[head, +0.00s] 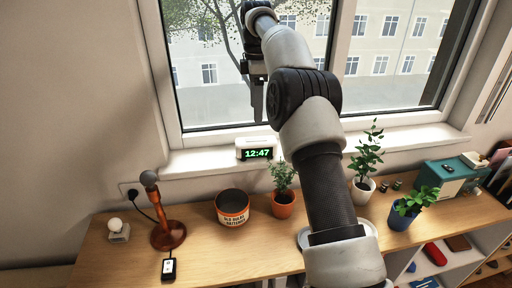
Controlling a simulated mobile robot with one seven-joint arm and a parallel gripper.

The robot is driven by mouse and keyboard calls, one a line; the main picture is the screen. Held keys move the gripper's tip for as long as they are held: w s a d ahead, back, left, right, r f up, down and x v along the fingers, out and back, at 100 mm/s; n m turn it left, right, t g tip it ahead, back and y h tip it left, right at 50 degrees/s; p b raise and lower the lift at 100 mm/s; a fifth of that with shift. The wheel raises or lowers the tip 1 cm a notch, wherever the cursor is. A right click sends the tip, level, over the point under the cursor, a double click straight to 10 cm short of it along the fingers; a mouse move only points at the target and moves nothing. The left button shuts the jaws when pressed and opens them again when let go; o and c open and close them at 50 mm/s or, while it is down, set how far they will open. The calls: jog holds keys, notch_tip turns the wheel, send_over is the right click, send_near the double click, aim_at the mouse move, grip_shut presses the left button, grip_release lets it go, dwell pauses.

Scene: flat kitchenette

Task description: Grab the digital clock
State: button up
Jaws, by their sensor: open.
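The digital clock (257,149) is a small white box with a dark face showing 12:47 in green. It stands on the white window sill, near the left end of the window. My gripper (257,108) is above the clock in the picture, in front of the window glass, with its fingers pointing down. It is open and empty, apart from the clock. My arm crosses the middle of the view and hides part of the sill and shelf to the right of the clock.
Below the sill, a wooden shelf top (120,262) holds a tin (232,208), a potted plant (283,204), a brown lamp (168,234), more plants on the right and a teal box (447,178). The sill just left of the clock is clear.

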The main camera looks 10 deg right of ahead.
aim_at(256, 139)
notch_tip(256, 139, down, 10)
jog(key=shift+r+b, duration=0.1)
jog(key=shift+b, duration=1)
jog(key=shift+s+f+b, duration=0.2)
jog(key=shift+f+b, duration=0.1)
jog(key=shift+f, duration=2.5)
jog(key=c, duration=1.3)
